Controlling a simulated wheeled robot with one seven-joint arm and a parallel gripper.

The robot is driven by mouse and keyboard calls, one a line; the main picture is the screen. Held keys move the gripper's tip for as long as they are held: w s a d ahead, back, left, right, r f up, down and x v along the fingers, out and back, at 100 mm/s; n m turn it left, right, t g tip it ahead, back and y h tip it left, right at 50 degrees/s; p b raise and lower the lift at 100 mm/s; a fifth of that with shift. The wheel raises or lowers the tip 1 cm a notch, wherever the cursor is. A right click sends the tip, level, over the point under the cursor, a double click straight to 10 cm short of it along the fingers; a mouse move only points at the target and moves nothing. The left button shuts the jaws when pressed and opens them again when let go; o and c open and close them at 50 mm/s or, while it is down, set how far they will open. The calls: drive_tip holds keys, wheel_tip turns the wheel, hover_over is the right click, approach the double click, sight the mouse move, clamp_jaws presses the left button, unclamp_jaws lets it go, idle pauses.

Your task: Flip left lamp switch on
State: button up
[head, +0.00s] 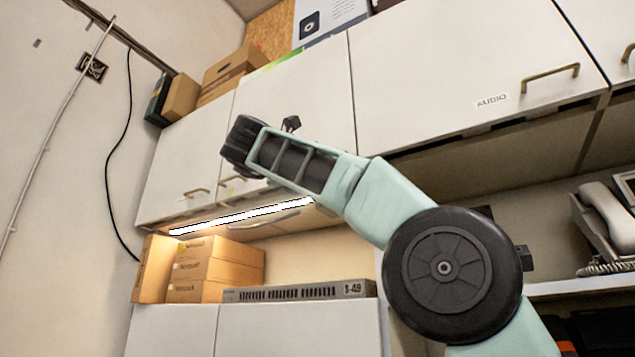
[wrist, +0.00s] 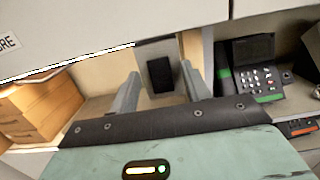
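A lamp strip (head: 243,216) under the left wall cabinet glows white in the head view. Its bright edge also shows in the wrist view (wrist: 70,64). A dark rectangular switch (wrist: 160,77) sits on a grey plate (wrist: 157,47) in the wrist view, just right of the strip's end. My gripper (wrist: 159,69) is open, with one finger either side of the switch in the picture. I see no contact, and the gap in depth is unclear. My arm hides the fingers and switch in the head view.
White wall cabinets (head: 455,70) hang close above my arm. Cardboard boxes (head: 215,270) and a grey rack unit (head: 300,291) stand below the lamp. A desk phone (wrist: 253,78) is at the right in the wrist view. A black cable (head: 108,165) hangs on the left wall.

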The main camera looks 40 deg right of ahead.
drive_tip(key=b+v, duration=0.1)
drive_tip(key=v, duration=1.6)
drive_tip(key=shift+a+b, duration=0.2)
drive_tip(key=shift+b, duration=0.2)
